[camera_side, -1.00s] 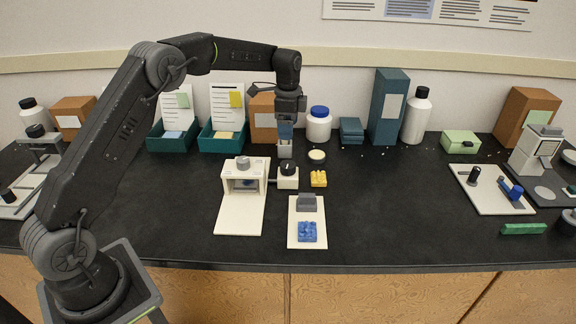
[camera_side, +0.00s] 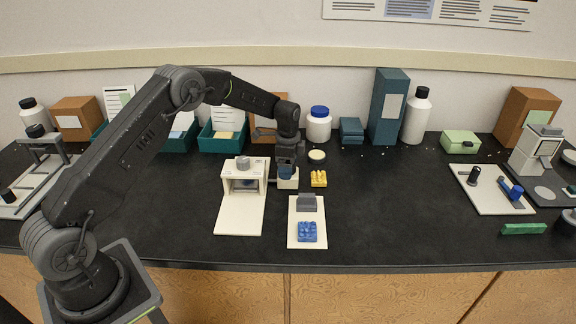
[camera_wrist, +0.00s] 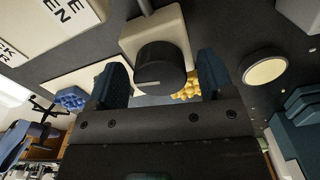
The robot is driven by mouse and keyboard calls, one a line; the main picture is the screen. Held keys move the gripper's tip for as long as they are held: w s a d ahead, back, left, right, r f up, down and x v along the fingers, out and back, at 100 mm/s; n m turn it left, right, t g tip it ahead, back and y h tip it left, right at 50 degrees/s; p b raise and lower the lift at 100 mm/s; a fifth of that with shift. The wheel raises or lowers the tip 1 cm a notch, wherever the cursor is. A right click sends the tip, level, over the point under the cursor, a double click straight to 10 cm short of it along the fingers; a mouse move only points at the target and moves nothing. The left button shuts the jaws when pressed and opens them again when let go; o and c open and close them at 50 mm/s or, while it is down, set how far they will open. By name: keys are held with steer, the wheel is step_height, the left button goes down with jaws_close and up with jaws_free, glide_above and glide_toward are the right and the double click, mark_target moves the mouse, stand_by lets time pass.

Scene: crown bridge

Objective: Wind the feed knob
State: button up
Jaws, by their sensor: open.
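The feed knob (camera_wrist: 160,68) is a black round knob with a white line on its face. It sits on a small white block (camera_wrist: 147,37), which also shows in the side view (camera_side: 288,184) just right of the white box-shaped unit (camera_side: 242,180). My gripper (camera_side: 288,174) points down over this block and hides the knob in the side view. In the wrist view, its blue-padded fingers (camera_wrist: 162,78) are open, one on each side of the knob. A gap shows at the right finger; contact at the left cannot be told.
A yellow studded block (camera_side: 319,179) and a round cream-topped jar (camera_side: 317,156) stand close on the right. A white plate (camera_side: 306,214) with a grey block (camera_side: 306,202) and a blue studded block (camera_side: 307,232) lies in front.

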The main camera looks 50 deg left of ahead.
steer(key=shift+f, duration=0.1)
steer(key=shift+c, duration=0.3)
steer(key=c, duration=0.9)
steer(key=shift+o, duration=0.2)
steer(key=shift+n, duration=0.3)
steer(key=n, duration=0.4)
steer(key=shift+n, duration=0.3)
steer(key=n, duration=0.5)
steer(key=shift+n, duration=0.3)
steer(key=n, duration=1)
steer(key=shift+n, duration=0.4)
